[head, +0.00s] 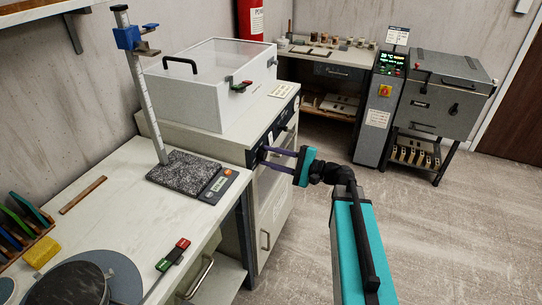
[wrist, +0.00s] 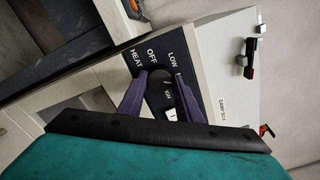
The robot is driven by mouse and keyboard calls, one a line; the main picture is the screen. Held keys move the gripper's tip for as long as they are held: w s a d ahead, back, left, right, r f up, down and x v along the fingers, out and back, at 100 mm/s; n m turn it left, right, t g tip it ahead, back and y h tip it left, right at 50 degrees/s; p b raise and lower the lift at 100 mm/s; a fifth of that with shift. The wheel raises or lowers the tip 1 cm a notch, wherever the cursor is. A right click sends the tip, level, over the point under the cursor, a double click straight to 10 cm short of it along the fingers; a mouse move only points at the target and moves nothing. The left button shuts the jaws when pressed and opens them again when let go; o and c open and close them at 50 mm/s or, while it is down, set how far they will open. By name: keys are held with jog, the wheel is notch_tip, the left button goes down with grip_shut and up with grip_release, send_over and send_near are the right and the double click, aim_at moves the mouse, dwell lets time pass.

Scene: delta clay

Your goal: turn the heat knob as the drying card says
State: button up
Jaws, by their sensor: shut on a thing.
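The heat knob (wrist: 160,76) is dark and round on a black panel marked HEAT, OFF, LOW and a further label that is hard to read. My gripper (wrist: 161,77) has its two purple fingers on either side of the knob, shut on it. In the head view my gripper (head: 263,156) reaches the front panel of the white cabinet (head: 222,133), and the knob is hidden by the fingers. Where the knob points is too small to tell. A white printed card (head: 281,90) lies on the cabinet top; its text is unreadable, and I cannot tell if it is the drying card.
A clear-lidded white box (head: 222,75) stands on the cabinet. A scale with a stone plate (head: 190,172) is on the left bench. A grey kiln (head: 445,95) and control column (head: 378,110) stand at the back right. The floor (head: 440,235) at right is clear.

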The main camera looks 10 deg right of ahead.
jog(key=shift+f, duration=0.1)
jog(key=o, duration=1)
jog(key=shift+o, duration=0.2)
jog(key=shift+s+d, duration=0.1)
jog(key=b+v, duration=0.1)
jog(key=v, duration=1.2)
jog(key=shift+s+d+b, duration=0.2)
jog(key=shift+d+b, duration=0.05)
jog(key=shift+b, duration=0.15)
